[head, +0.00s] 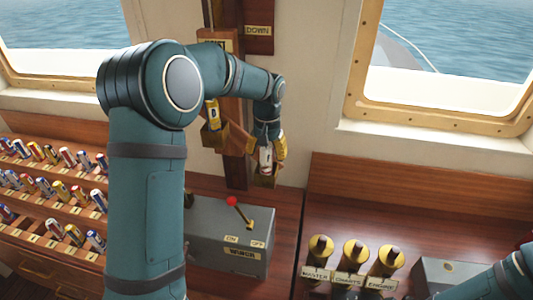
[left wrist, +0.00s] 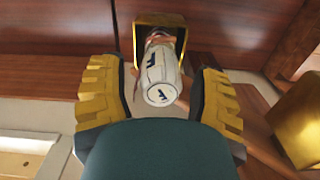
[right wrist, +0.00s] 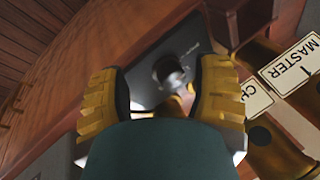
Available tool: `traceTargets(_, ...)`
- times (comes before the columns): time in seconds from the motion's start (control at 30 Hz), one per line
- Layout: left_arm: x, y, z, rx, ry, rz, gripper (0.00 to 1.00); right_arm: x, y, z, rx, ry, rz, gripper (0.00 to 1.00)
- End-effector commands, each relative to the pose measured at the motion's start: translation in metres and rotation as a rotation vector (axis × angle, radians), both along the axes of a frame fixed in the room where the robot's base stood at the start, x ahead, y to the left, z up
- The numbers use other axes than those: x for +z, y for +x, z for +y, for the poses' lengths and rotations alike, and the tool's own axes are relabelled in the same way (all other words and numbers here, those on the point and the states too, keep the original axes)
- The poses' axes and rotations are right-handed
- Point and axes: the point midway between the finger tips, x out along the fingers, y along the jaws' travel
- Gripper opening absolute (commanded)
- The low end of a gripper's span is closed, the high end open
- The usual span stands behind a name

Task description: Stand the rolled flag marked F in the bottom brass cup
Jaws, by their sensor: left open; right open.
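The rolled flag marked F (left wrist: 161,75) is white with dark F marks on its side and end. It also shows in the head view (head: 266,160). Its lower end is in a square brass cup (left wrist: 143,24), low on the wooden post, also in the head view (head: 265,181). My left gripper (head: 267,147) is open, its yellow fingers on either side of the flag, with gaps showing in the left wrist view (left wrist: 157,70). My right gripper (right wrist: 162,70) is open above the console. I cannot see clearly what is between its fingers.
A grey winch box (head: 228,238) with a red-knobbed lever stands below. Racks of rolled flags (head: 58,190) are at left.

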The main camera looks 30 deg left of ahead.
Motion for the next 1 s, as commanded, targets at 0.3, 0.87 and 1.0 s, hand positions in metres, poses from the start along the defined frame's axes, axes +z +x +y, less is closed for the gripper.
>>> traceTargets(0.3, 0.062, 0.001, -0.001, 0.0, -0.001, -0.007, 0.64, 0.0, 0.0, 0.0, 0.0, 0.0, 0.0, 0.64)
traceTargets(0.87, 0.113, 0.001, -0.001, 0.0, -0.001, -0.002, 0.64, 0.0, 0.0, 0.0, 0.0, 0.0, 0.0, 0.64)
traceTargets(1.0, 0.112, 0.001, -0.001, 0.0, -0.001, -0.002, 0.64, 0.0, 0.0, 0.0, 0.0, 0.0, 0.0, 0.64)
